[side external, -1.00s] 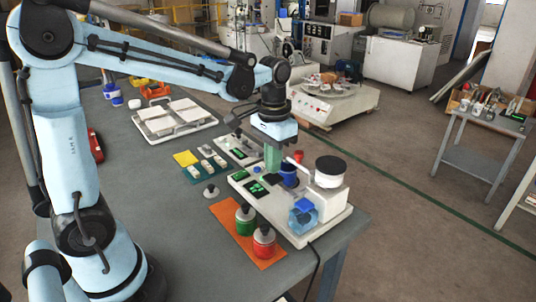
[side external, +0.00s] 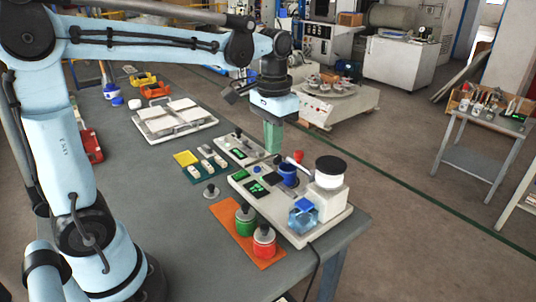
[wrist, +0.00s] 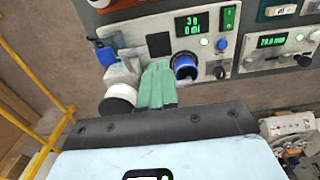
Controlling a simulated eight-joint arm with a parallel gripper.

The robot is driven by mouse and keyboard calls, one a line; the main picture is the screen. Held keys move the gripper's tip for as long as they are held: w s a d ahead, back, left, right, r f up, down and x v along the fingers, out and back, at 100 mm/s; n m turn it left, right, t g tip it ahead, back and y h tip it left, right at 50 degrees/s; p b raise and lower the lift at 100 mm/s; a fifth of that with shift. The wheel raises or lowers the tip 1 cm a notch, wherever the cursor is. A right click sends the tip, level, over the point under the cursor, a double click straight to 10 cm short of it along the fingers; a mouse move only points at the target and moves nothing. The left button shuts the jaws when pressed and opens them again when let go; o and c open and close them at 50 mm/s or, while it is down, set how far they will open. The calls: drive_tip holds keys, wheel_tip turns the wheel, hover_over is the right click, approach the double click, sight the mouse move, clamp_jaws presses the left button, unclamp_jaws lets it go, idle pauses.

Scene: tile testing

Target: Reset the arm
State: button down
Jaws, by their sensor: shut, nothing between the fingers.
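My gripper (side external: 273,138) has green fingers that point down and are shut with nothing between them. It hangs above the back part of the white testing machine (side external: 238,190), behind the blue cup (side external: 288,174). In the wrist view the green fingers (wrist: 157,85) lie together, between the black-topped white cylinder (wrist: 119,95) and the blue cup (wrist: 185,66). The black-topped cylinder also stands at the right end of the machine in the side view (side external: 330,169).
A green jar (side external: 245,221) and a red jar (side external: 264,243) stand on an orange mat (side external: 223,213). Bare tabletop lies at the left front.

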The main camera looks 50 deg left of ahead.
drive_tip(key=shift+s+d+t, duration=0.15)
drive_tip(key=shift+s+t, duration=0.25)
drive_tip(key=shift+s, duration=0.15)
drive_tip(key=s+d+f+t, duration=0.2)
drive_tip(key=s+f+t, duration=0.1)
drive_tip(key=s+t, duration=0.3)
drive_tip(key=shift+s+f, duration=0.2)
drive_tip(key=shift+s, duration=0.15)
